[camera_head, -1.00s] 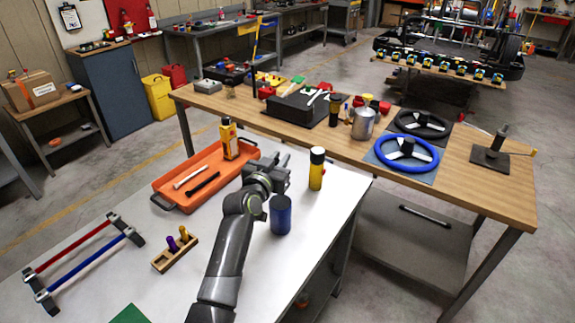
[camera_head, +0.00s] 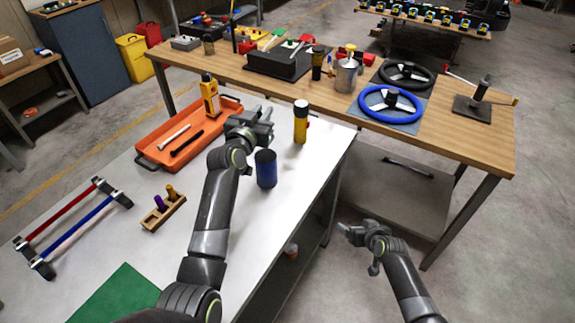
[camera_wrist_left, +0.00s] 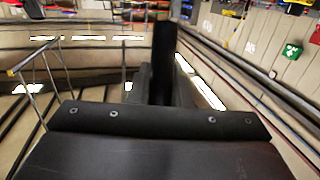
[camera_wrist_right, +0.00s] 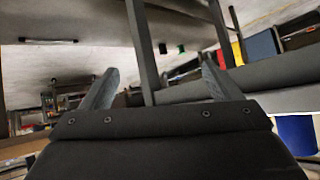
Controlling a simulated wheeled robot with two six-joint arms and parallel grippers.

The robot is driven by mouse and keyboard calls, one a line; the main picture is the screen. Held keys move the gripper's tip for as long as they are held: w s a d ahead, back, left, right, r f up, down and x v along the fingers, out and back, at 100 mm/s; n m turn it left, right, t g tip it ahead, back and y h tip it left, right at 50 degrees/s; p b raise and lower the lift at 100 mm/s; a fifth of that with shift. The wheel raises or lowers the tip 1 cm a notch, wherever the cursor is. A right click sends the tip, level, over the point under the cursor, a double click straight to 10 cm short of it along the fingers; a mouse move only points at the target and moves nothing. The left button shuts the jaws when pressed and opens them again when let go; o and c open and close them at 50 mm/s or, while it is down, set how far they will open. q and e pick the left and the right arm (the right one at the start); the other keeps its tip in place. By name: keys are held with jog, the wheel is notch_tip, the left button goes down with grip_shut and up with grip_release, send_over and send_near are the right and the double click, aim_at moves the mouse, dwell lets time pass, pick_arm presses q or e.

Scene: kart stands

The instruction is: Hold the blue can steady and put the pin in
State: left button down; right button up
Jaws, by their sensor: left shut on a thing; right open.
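The blue can (camera_head: 266,170) stands upright on the white table. My left gripper (camera_head: 262,118) is beyond the can in the head view, its wrist close beside the can; I cannot tell whether they touch. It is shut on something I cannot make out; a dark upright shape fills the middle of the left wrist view. A small wooden block (camera_head: 153,222) holds a purple pin (camera_head: 160,203) and a gold pin (camera_head: 171,192). My right gripper (camera_head: 349,231) is open and empty, out over the floor right of the table. Its spread fingers show in the right wrist view (camera_wrist_right: 157,85).
A yellow cylinder (camera_head: 300,127) stands near the left gripper. An orange tray (camera_head: 150,160) with tools lies to the left, with a red and a blue bar (camera_head: 75,233) in front. A wooden bench (camera_head: 440,125) with steering wheels runs behind. The table's right edge is near the can.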

jog(key=w+a+r+n+t+y, duration=0.1)
jog(key=w+a+r+n+y, duration=0.1)
jog(key=w+a+r, duration=0.5)
jog(key=n+y, duration=0.4)
jog(key=n, duration=0.1)
send_near(259, 155)
jog(key=shift+x, duration=4.15)
jog(key=shift+w+d+f, duration=0.1)
jog(key=c, duration=1)
pick_arm(q)
jog(key=c, duration=1.3)
grip_release()
pick_arm(e)
jog(key=shift+c, duration=0.4)
pick_arm(q)
jog(key=shift+o, duration=0.2)
jog(key=shift+r, duration=0.1)
